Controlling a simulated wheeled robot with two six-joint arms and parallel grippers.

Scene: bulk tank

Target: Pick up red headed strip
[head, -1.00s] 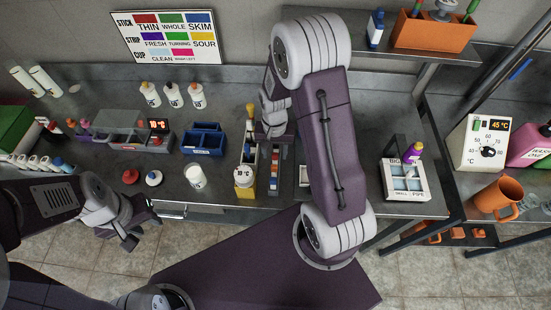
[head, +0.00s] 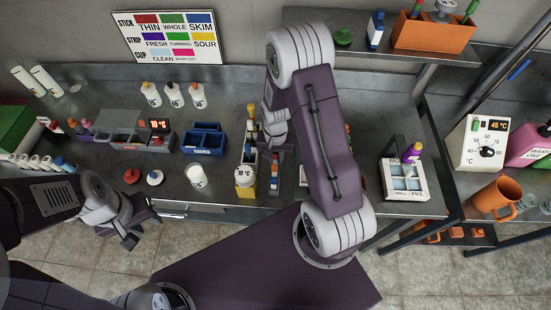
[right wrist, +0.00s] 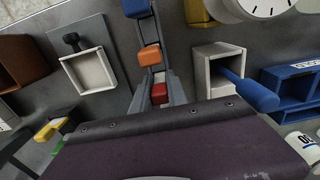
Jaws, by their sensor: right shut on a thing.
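A narrow strip rack (head: 274,188) with coloured heads stands on the bench, right of a yellow box. In the right wrist view, a blue head (right wrist: 137,8), an orange head (right wrist: 149,55) and the red-headed strip (right wrist: 160,94) lie in a row. My right gripper (head: 276,156) is over the far end of the rack, its fingers shut on either side of the red head. The strip below the head is hidden, and I cannot tell whether it is raised. My left gripper (head: 134,226) is open and empty in front of the bench edge.
The yellow box (head: 245,190) and a white cup (head: 196,177) stand left of the rack. Blue bins (head: 204,140) are farther left. A white divided tray (head: 405,180) stands to the right. My right arm hides part of the bench.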

